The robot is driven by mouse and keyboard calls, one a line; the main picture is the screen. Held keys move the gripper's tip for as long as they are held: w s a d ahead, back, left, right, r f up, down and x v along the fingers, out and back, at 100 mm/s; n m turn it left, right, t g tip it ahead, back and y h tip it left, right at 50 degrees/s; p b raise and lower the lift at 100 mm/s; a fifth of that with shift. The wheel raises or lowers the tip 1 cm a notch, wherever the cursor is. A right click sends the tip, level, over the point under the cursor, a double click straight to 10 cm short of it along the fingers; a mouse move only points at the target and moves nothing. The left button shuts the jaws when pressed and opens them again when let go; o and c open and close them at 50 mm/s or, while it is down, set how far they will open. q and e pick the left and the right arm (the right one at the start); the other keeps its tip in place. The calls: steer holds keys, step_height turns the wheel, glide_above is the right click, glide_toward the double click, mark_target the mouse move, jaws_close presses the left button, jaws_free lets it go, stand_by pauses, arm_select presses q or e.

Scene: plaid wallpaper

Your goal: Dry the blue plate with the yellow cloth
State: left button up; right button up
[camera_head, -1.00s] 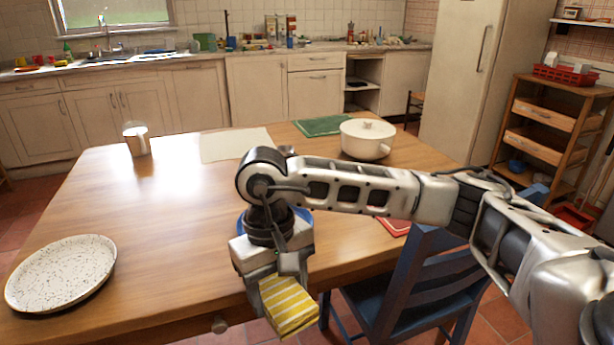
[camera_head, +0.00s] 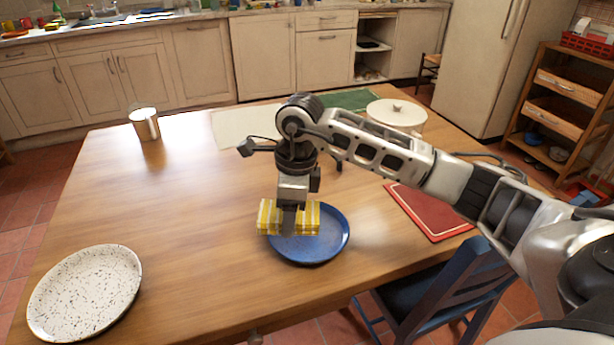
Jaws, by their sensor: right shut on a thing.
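The blue plate (camera_head: 325,241) lies on the wooden table near its front edge, right of the middle. My right gripper (camera_head: 288,222) points down over the plate's left part and is shut on the yellow cloth (camera_head: 270,217), a folded yellow and white striped piece. The cloth covers the plate's upper left part; whether it touches the plate's surface I cannot tell. My left gripper does not show in the view.
A speckled white plate (camera_head: 85,292) lies at the table's left front. A metal mug (camera_head: 145,124) stands at the back left. A white lidded pot (camera_head: 397,113) and a red mat (camera_head: 430,211) are to the right, near my right arm. A blue chair (camera_head: 440,290) stands at the front edge.

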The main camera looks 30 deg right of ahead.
mark_target(307, 212)
steer(key=d+f+m, duration=0.1)
steer(key=m, duration=0.3)
steer(key=w+d+f+m+h+b, duration=0.1)
steer(key=d+f+m, duration=0.1)
steer(key=m, duration=0.3)
steer(key=w+d+f+m, duration=0.1)
steer(key=d+f+m, duration=0.1)
steer(key=m, duration=0.3)
steer(key=shift+d+t+h+b, duration=0.15)
steer(key=shift+t+h+b, duration=0.15)
steer(key=shift+b, duration=0.1)
steer(key=shift+f+b, duration=0.45)
steer(key=shift+f, duration=0.15)
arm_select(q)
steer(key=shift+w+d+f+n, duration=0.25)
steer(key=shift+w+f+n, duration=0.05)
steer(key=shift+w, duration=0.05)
arm_select(e)
steer(key=shift+f, duration=0.3)
arm_select(q)
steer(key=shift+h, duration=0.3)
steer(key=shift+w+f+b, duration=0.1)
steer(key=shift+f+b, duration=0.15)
steer(key=shift+b, duration=0.25)
arm_select(e)
steer(key=shift+f, duration=0.4)
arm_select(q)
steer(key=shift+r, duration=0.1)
